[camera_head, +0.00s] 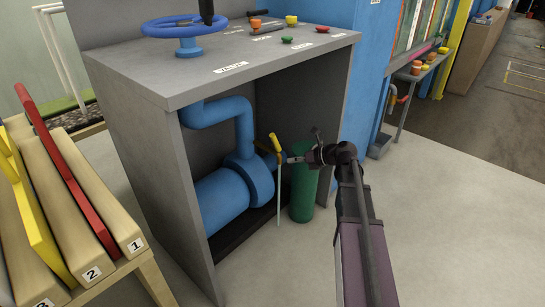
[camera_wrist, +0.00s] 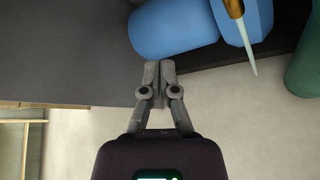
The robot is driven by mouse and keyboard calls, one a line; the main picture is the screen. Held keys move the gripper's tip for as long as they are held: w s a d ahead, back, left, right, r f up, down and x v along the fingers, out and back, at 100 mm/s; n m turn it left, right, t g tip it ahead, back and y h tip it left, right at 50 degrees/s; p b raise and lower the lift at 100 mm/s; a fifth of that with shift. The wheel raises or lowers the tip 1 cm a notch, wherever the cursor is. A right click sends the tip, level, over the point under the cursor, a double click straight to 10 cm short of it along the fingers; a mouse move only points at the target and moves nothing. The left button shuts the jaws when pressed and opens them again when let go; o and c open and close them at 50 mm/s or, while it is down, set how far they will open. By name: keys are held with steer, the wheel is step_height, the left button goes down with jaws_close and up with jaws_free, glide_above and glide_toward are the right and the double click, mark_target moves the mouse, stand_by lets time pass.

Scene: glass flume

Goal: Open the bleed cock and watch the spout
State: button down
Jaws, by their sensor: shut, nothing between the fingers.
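The bleed cock, a small brass fitting with a yellow lever (camera_head: 275,143), sits on the blue pump flange (camera_head: 259,180) inside the grey cabinet; its lever is tilted. A thin pale strand (camera_head: 279,205) hangs straight down below it; I cannot tell whether it is water or a tube. My gripper (camera_head: 291,160) is shut and empty, just right of the lever in the head view. In the wrist view my gripper (camera_wrist: 158,68) points towards the blue pipe, apart from the brass spout (camera_wrist: 234,8), from which the pale strand (camera_wrist: 246,42) runs. The rest of the cock is outside the wrist view.
A green cylinder (camera_head: 304,192) stands right of the pump, close to my arm. The cabinet top (camera_head: 190,82) overhangs the pipework and carries a blue handwheel (camera_head: 185,26) and several coloured buttons. A wooden rack (camera_head: 75,215) stands at left. Floor in front is clear.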

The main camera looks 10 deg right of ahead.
mark_target(276, 142)
steer(key=shift+w+d+m, duration=0.2)
steer(key=shift+d+m, duration=0.1)
steer(key=shift+m, duration=0.2)
steer(key=w+a, duration=0.6)
steer(key=w, duration=0.1)
steer(key=shift+f+b, duration=0.35)
steer(key=shift+b, duration=0.1)
stand_by(0.5)
steer(key=shift+w, duration=0.1)
